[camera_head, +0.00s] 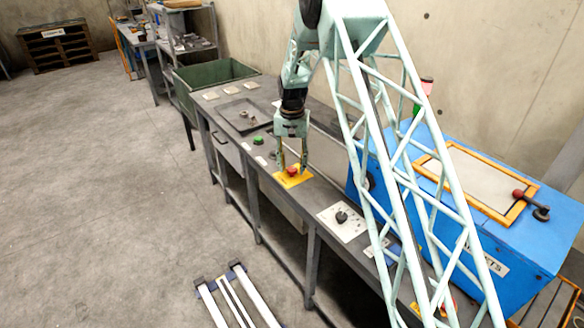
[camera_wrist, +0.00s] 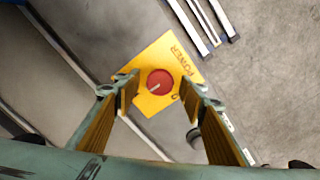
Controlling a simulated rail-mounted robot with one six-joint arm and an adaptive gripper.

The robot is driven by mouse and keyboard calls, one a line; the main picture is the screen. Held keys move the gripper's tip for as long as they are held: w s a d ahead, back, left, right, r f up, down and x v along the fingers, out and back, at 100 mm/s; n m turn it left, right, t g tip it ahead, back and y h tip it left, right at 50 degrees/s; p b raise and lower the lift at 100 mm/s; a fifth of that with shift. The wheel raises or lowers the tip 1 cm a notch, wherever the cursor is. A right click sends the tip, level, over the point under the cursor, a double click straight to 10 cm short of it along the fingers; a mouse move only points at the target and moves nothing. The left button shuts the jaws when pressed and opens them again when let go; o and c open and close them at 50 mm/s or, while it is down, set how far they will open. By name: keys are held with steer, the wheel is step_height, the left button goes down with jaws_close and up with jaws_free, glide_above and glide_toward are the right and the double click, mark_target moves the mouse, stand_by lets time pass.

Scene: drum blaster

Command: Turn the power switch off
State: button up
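The power switch is a round red knob (camera_head: 292,171) with a pale mark, on a yellow plate (camera_head: 301,180) on the grey bench. In the wrist view the red knob (camera_wrist: 160,82) sits in the middle of the yellow plate (camera_wrist: 155,55), which reads "POWER". My gripper (camera_head: 291,166) points down over the switch. In the wrist view its two fingers (camera_wrist: 158,95) are spread, one at each side of the knob, with visible gaps. The gripper is open and holds nothing. The exact height of the fingertips above the plate cannot be told.
A green button (camera_head: 258,140) lies left of the switch, and a black knob on a white plate (camera_head: 341,217) lies to its right. A blue machine (camera_head: 480,225) stands at the right. A dark tray (camera_head: 240,115) and a green bin (camera_head: 205,85) are farther back.

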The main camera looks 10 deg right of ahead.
steer(key=c, duration=0.8)
steer(key=shift+c, duration=0.2)
steer(key=shift+n, duration=0.5)
steer(key=n+p, duration=0.1)
steer(key=n, duration=0.6)
steer(key=shift+p, duration=0.4)
steer(key=n, duration=0.5)
steer(key=shift+p, duration=0.35)
steer(key=shift+n, duration=2.4)
